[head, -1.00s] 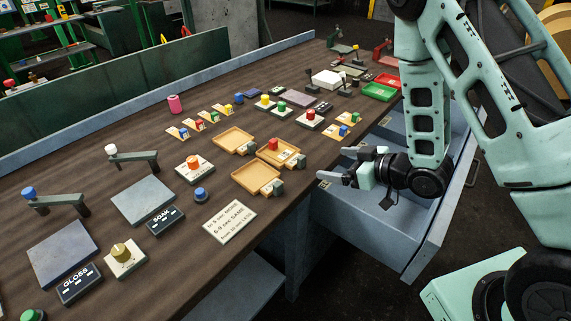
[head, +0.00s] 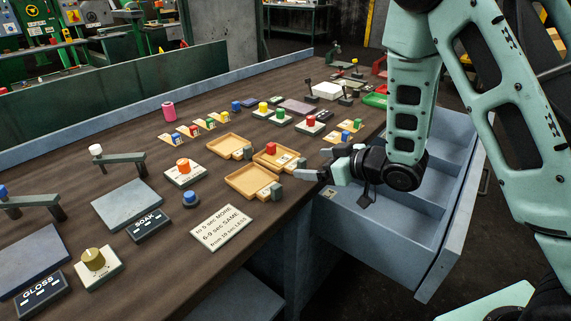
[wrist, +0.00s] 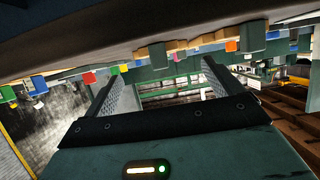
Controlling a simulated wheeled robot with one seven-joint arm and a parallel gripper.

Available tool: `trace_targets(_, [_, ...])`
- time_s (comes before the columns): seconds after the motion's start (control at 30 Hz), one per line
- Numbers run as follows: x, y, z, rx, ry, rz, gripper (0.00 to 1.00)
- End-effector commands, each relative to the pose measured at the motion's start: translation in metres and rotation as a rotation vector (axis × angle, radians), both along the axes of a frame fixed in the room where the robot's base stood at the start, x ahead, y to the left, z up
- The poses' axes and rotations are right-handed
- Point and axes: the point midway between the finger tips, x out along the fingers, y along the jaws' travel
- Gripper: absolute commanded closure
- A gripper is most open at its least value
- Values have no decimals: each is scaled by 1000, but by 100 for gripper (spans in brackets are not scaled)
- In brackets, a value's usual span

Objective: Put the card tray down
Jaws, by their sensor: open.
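I cannot tell which is the card tray. My gripper (head: 318,164) is open and empty, just right of the right tray, by the bench edge above the open drawer.
An open grey drawer (head: 375,236) with compartments sticks out below my gripper. A printed sign (head: 221,228), an orange-knob box (head: 184,172) and a blue button (head: 191,200) stand near the trays. Small wooden wedges with coloured blocks (head: 345,132) lie behind my gripper. Bare wood shows left of the rear tray.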

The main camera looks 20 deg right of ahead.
Motion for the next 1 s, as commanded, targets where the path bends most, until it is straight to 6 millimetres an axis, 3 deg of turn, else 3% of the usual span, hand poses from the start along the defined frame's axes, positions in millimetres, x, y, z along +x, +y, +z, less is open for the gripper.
trace_targets(0.6, [48,36,-23,0,-1,1,8])
trace_targets(0.87, [51,37,-24,1,-1,0,8])
trace_targets(0.97, [51,37,-24,1,-1,0,33])
trace_targets(1.0, [51,37,-24,1,-1,0,36])
